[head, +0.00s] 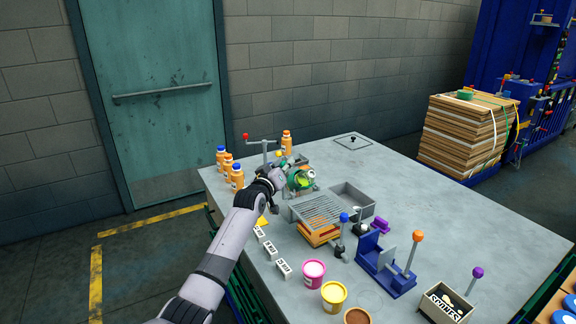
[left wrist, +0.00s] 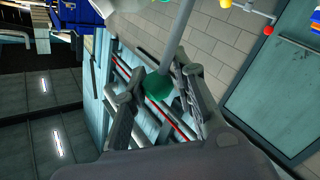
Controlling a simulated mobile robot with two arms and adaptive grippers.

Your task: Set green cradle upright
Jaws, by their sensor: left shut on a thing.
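The green cradle (head: 301,179) stands near the back left of the grey table, with green and some yellow-green showing in it. I cannot tell its exact tilt. My left gripper (head: 277,182) is at the cradle's left side. In the left wrist view my left gripper (left wrist: 160,88) is shut on a green ball knob (left wrist: 158,86) at the end of a grey rod (left wrist: 181,38). In the head view the knob is hidden by the gripper. My right gripper is in neither view.
Orange bottles (head: 237,178) stand left of the cradle, and a red-knobbed lever (head: 263,145) behind it. A grey grate (head: 322,207) and an open grey bin (head: 352,196) are close on the right. The table's back right (head: 420,190) is clear.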

